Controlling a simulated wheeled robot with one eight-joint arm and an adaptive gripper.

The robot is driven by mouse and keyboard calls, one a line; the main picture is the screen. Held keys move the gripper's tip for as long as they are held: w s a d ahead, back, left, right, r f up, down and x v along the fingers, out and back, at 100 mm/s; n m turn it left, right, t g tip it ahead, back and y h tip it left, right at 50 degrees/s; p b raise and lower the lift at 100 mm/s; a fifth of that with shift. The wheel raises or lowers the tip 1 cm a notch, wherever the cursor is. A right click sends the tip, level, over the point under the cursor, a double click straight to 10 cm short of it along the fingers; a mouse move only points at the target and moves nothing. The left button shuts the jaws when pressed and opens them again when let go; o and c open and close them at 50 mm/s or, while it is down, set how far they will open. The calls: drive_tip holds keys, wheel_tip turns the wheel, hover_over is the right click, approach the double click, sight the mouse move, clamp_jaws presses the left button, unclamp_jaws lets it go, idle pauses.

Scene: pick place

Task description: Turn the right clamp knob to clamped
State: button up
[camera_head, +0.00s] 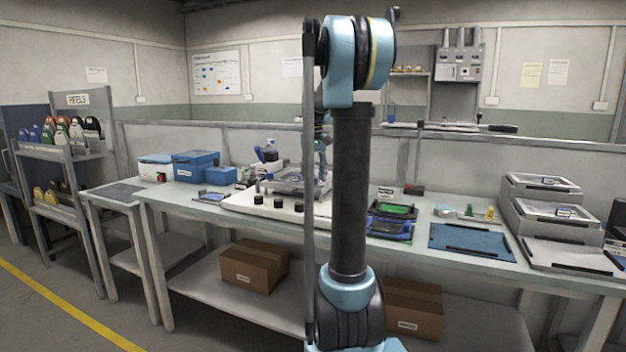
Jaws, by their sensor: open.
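A metal fixture (285,185) stands on a white board (240,204) in the middle of the bench. Three small dark knobs stand along the board's front: a left knob (258,199), a middle knob (278,201) and a right knob (298,206). Their turned positions are too small to read, and I cannot tell which one is the right clamp knob. My upright arm hides the right part of the board. The far end of my arm, with my gripper (321,172), shows only as a narrow strip beside the fixture. It appears open, with nothing seen in it; contact is hidden.
Blue boxes (196,166) and a blue-topped microscope-like device (267,154) stand left and behind. Right of my arm are green boards (398,211), a blue mat (470,243) and stacked grey trays (542,215). Bare bench (425,214) shows between.

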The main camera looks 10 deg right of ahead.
wheel_tip(320, 180, up, 11)
idle(0.4)
drive_tip(key=s+a+f+m+t, duration=0.1)
drive_tip(key=s+a+f, duration=0.1)
drive_tip(key=s+f, duration=1.4)
drive_tip(key=s+a+f+t, duration=0.1)
drive_tip(key=s+a+f, duration=0.2)
drive_tip(key=s+f, duration=1.3)
drive_tip(key=s, duration=0.4)
drive_tip(key=shift+s+m, duration=0.25)
drive_tip(key=shift+m, duration=0.15)
drive_tip(key=shift+a, duration=0.1)
